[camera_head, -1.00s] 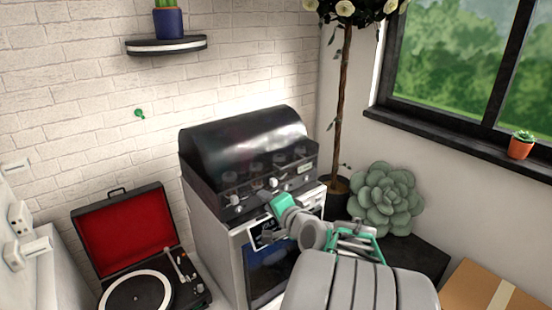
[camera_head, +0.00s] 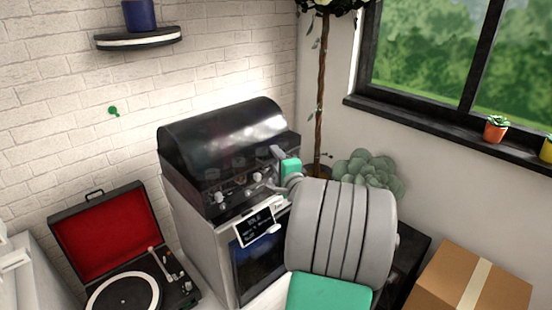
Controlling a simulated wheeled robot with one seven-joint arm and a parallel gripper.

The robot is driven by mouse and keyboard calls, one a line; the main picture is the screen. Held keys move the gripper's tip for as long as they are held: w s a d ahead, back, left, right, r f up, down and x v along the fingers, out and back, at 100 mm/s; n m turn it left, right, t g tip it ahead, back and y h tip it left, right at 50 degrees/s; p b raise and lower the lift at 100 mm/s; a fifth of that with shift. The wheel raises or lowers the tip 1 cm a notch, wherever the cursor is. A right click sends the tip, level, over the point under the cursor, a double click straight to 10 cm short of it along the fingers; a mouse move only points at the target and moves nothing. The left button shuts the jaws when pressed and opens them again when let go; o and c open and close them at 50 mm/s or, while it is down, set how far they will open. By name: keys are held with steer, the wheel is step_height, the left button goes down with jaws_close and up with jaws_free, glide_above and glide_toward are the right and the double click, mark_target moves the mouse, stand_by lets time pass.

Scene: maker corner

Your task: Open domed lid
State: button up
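The domed lid (camera_head: 222,130) is glossy black and lies shut over the top of a box-shaped appliance (camera_head: 196,236) against the brick wall. A dark front panel with pale knobs (camera_head: 232,189) shows below the lid. My gripper (camera_head: 274,168), with a green part and grey pieces, is at the right front of the lid and panel. It overlaps that corner in the picture, and I cannot tell whether it touches. My large grey arm links hide part of the appliance's right side. The fingertips are too small and partly hidden to show whether they are open.
A record player (camera_head: 122,290) with a raised red-lined cover stands left of the appliance. A wall shelf (camera_head: 138,41) holds a blue pot above. A green succulent (camera_head: 368,174) and a tree trunk (camera_head: 320,95) are behind my arm. A cardboard box (camera_head: 470,282) is at lower right.

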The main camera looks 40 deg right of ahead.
jaws_close()
stand_by(1.3)
